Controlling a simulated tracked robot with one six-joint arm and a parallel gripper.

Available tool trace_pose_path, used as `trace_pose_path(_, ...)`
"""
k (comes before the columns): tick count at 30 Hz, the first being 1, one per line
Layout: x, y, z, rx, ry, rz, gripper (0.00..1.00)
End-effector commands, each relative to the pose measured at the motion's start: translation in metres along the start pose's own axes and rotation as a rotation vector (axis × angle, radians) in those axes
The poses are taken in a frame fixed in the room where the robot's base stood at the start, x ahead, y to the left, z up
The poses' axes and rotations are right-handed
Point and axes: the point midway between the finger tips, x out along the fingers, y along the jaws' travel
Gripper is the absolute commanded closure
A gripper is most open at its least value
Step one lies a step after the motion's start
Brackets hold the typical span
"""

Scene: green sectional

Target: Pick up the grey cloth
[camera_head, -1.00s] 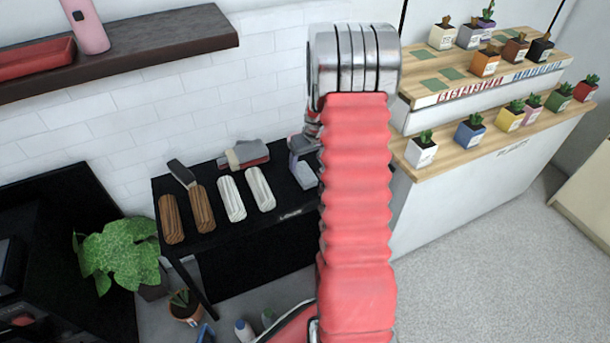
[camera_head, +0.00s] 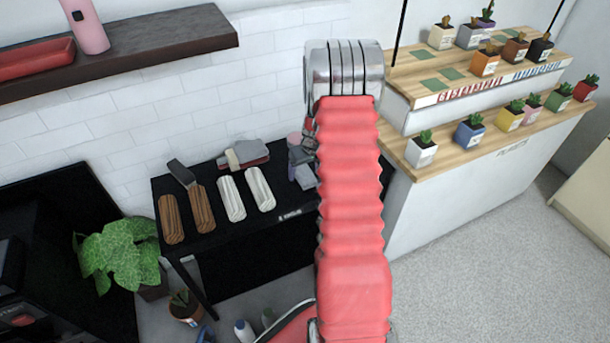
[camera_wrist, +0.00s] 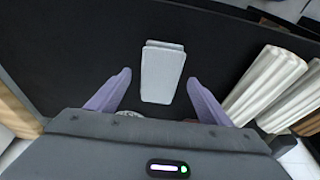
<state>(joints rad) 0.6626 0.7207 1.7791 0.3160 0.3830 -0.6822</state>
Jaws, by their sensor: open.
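The grey cloth (camera_wrist: 162,72) is a folded, pale grey rectangle on the black table. In the wrist view it lies between and slightly beyond the fingertips of my gripper (camera_wrist: 158,76), with bare table on both sides of it. The two purple-grey fingers are spread apart and hold nothing. In the head view the cloth (camera_head: 305,180) shows only in part beside my red arm, and my gripper is mostly hidden behind the arm. I cannot tell the height of the fingers above the table.
The white rolls lie close to my right finger in the wrist view. A plant counter (camera_head: 450,200) stands at the right.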

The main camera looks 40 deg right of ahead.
Motion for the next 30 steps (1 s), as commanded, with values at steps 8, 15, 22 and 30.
trace_pose_path(8, 0.0146, -0.0003, -0.0007, 0.000, 0.001, 0.000, 0.27)
trace_pose_path(15, 0.0142, -0.0005, -0.0006, -0.001, 0.001, 0.000, 0.27)
trace_pose_path(22, 0.0141, -0.0006, -0.0006, -0.001, 0.001, 0.000, 0.28)
trace_pose_path(30, 0.0141, -0.0007, -0.0007, -0.001, 0.001, 0.000, 0.47)
